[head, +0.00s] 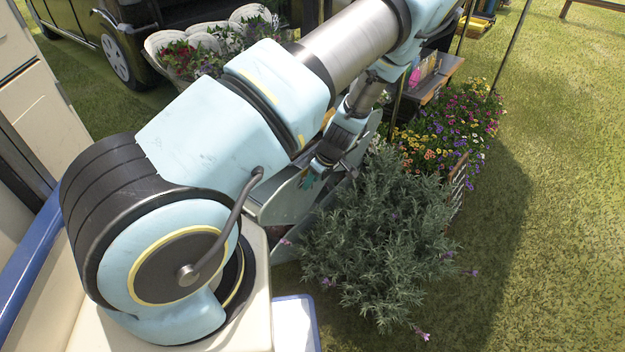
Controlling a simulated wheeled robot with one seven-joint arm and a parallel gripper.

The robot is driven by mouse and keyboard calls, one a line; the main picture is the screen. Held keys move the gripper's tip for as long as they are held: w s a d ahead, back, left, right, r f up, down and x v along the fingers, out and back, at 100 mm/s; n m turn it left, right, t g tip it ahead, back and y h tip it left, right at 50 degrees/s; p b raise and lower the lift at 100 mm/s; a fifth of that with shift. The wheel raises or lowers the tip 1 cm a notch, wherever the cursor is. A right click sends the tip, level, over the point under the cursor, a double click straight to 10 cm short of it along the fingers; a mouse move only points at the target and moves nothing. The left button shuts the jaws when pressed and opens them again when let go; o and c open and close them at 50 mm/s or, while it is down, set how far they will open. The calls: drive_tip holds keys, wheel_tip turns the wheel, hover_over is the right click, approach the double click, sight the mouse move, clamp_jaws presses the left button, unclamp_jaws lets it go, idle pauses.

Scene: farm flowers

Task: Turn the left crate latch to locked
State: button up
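My large pale-blue arm fills the middle of the head view, from the lower left to the top right. Its thinner far part bends back down toward a grey metal stand or crate (268,207) behind the arm. My gripper (322,168) appears small and dark at that end, by the grey panels. Its fingers are too small and shadowed to tell whether they are open or shut. A small teal piece (308,181) shows just below it; I cannot tell what it is. No crate latch can be made out; my arm covers much of that area.
A bushy lavender plant (378,238) stands close to the right of the grey panels. Colourful flowers (455,130) and a wooden table (432,82) lie beyond. A dark vehicle (85,45) and a pale flower planter (205,45) are at the back left. Open grass (560,200) lies right.

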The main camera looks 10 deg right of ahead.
sight(312, 185)
clamp_jaws()
drive_tip(key=shift+w, duration=0.1)
idle(0.4)
drive_tip(key=f+m+g+y+b, duration=0.1)
drive_tip(key=g+y+b, duration=0.2)
drive_tip(key=b, duration=0.5)
drive_tip(key=d+f+m+g+y+b, duration=0.1)
drive_tip(key=g+y+b, duration=0.2)
drive_tip(key=b, duration=0.6)
drive_tip(key=w+m+g+y+b, duration=0.1)
drive_tip(key=m+g+y+b, duration=0.1)
drive_tip(key=y+b, duration=0.4)
drive_tip(key=shift+d+f+g+y+b, duration=0.35)
drive_tip(key=shift+g+b, duration=0.35)
drive_tip(key=shift+b, duration=0.75)
drive_tip(key=shift+a+y+b, duration=0.15)
drive_tip(key=shift+y+b, duration=0.1)
drive_tip(key=shift+b, duration=0.9)
drive_tip(key=shift+r+g+y+b, duration=0.3)
drive_tip(key=shift+b, duration=0.9)
